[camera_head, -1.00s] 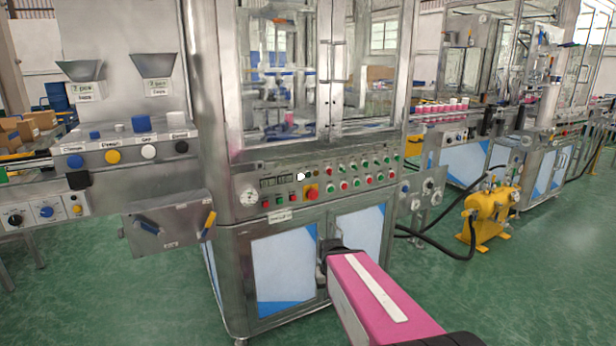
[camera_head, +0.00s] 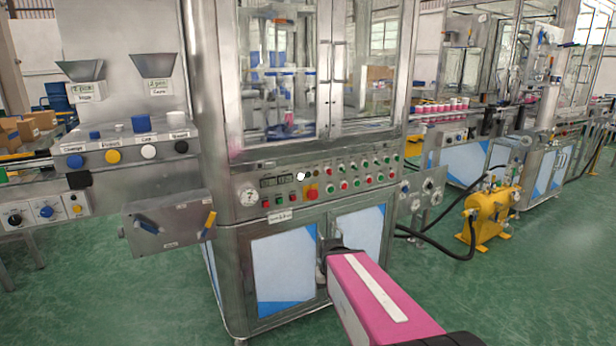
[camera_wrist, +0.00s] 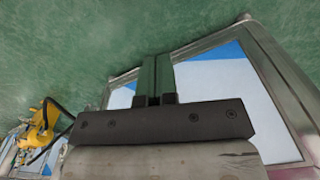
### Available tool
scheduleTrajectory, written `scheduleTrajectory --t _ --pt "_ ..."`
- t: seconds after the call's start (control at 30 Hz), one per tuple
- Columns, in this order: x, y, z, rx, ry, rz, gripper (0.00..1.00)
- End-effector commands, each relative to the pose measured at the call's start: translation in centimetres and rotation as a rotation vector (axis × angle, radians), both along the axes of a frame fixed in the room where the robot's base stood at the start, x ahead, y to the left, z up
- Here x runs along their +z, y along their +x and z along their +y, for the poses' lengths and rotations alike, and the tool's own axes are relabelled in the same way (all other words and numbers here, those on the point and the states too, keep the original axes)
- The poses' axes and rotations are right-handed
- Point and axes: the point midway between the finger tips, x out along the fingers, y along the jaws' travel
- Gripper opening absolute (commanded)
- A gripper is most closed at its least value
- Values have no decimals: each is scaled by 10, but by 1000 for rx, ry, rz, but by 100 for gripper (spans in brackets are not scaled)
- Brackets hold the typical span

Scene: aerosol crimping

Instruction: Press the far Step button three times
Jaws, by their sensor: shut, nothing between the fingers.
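I cannot read the word Step on any label, so I cannot tell which is the far Step button. A row of large buttons sits on the left console: blue (camera_head: 75,161), yellow (camera_head: 112,156), white (camera_head: 148,151) and black (camera_head: 181,146). The machine's front panel (camera_head: 325,187) carries a white button (camera_head: 302,176), a red knob on yellow (camera_head: 311,192) and several red and green buttons. My gripper shows in the wrist view (camera_wrist: 156,62), shut and empty, with floor and a cabinet door beyond. In the head view it is low before the machine, apart from the buttons, largely hidden by my pink arm.
The steel machine (camera_head: 230,150) fills the middle, with blue-and-white lower doors (camera_head: 285,265). A steel box with a yellow handle (camera_head: 209,222) juts out at left. A yellow pump (camera_head: 490,215) with black hoses stands at right. Green floor is clear in front.

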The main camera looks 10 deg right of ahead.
Motion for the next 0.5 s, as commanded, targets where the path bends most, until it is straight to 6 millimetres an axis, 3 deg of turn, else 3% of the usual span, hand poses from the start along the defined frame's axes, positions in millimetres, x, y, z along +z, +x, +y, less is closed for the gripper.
scheduleTrajectory --t 0.37,0.5 --pt "0 0 0 -1 0 -2 0" --pt "0 14 -2 -18 12 -48 0"
